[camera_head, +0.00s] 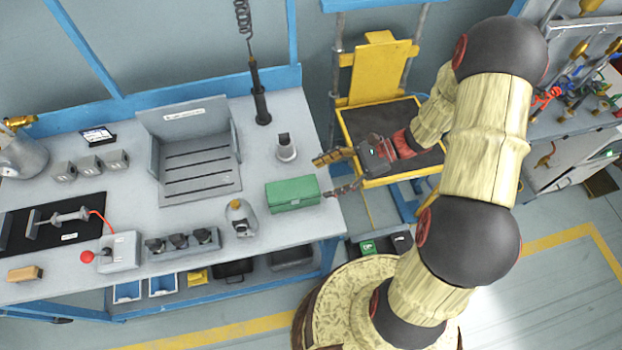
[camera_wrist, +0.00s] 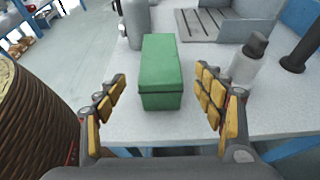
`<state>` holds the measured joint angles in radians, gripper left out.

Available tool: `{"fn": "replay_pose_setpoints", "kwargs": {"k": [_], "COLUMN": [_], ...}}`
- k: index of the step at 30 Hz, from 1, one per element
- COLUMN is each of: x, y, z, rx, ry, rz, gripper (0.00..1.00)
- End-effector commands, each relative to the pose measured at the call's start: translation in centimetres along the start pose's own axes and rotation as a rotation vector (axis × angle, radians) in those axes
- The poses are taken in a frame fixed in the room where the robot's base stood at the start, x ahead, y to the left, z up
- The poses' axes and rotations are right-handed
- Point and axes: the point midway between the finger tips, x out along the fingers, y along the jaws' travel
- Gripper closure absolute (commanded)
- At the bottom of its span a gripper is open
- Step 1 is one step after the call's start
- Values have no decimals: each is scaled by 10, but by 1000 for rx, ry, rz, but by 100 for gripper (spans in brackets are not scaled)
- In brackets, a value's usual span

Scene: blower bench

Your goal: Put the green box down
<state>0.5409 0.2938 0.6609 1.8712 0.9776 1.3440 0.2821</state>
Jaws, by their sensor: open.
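The green box (camera_head: 292,194) sits flat on the grey bench top near its right edge in the head view. In the wrist view the green box (camera_wrist: 161,75) lies ahead, between the lines of my two fingers. My gripper (camera_head: 337,172) is just right of the box, past the bench edge. The fingers look apart from the box.
A grey bottle with a dark cap (camera_head: 286,148) stands behind the box, and a metal canister (camera_head: 241,218) stands to its left. A slotted grey fixture (camera_head: 197,165) is farther back. A yellow-framed cart (camera_head: 390,140) is to the right, beyond my gripper.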

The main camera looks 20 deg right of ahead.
Motion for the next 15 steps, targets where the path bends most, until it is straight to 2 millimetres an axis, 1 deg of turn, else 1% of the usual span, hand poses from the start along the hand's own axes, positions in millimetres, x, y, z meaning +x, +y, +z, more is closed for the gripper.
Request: {"fn": "replay_pose_setpoints", "kwargs": {"k": [1, 5, 8, 11, 15], "x": [-6, -13, -16, -19, -27], "y": [0, 0, 4, 12, 31], "z": [0, 2, 14, 36, 74], "rx": [0, -10, -68, -184, -410], "ry": [0, 7, 52, 142, 313], "rz": [-1, 5, 37, 100, 216], "gripper": [31, 31, 31, 31, 31]}}
